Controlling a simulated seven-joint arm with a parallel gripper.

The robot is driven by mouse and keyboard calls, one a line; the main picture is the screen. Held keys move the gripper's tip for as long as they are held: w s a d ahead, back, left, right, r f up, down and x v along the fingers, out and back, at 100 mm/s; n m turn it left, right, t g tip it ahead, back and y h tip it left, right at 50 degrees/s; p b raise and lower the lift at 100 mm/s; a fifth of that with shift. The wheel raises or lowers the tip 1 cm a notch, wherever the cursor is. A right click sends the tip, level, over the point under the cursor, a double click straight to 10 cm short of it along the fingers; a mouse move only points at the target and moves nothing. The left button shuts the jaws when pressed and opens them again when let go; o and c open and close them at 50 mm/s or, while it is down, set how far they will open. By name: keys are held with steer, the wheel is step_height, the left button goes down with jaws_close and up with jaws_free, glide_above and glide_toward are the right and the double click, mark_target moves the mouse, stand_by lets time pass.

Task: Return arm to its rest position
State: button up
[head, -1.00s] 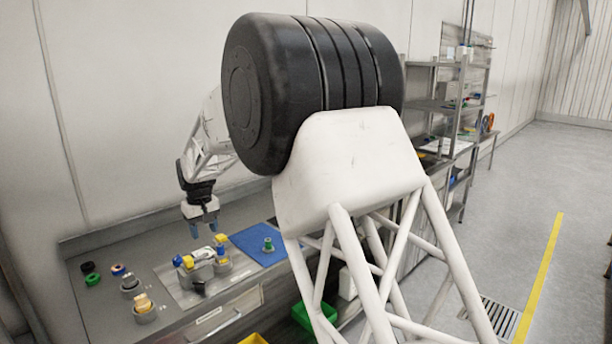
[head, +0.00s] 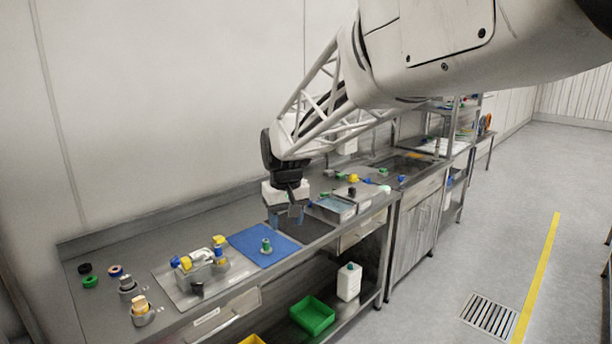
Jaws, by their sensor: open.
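My gripper (head: 287,216) hangs from the end of my arm with its blue fingertips pointing down. It is open and I see nothing between its fingers. It is above the steel workbench (head: 215,210), just to the right of the blue mat (head: 262,254). My arm reaches in from the upper right. The piston filler (head: 203,260), with blue, yellow and white parts, sits on a metal plate (head: 180,294) left of the mat.
Small rings and caps (head: 90,281) and grey holders (head: 142,312) lie at the bench's left end. A clear tray (head: 335,206) and several coloured parts are to the right. A green bin (head: 312,314) and white jug (head: 349,281) stand below. The floor at right is free.

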steer(key=s+d+r+m, duration=0.2)
steer(key=s+d+m, duration=0.1)
steer(key=s+d, duration=1.25)
steer(key=s+d+f+m, duration=0.1)
steer(key=s+d+f, duration=0.2)
steer(key=s, duration=0.6)
steer(key=s+d+f+m+t, duration=0.1)
steer(key=s+d+f, duration=0.2)
steer(key=s, duration=0.7)
steer(key=shift+s+d+f+h, duration=0.2)
steer(key=shift+d+h, duration=0.1)
steer(key=shift+d, duration=0.6)
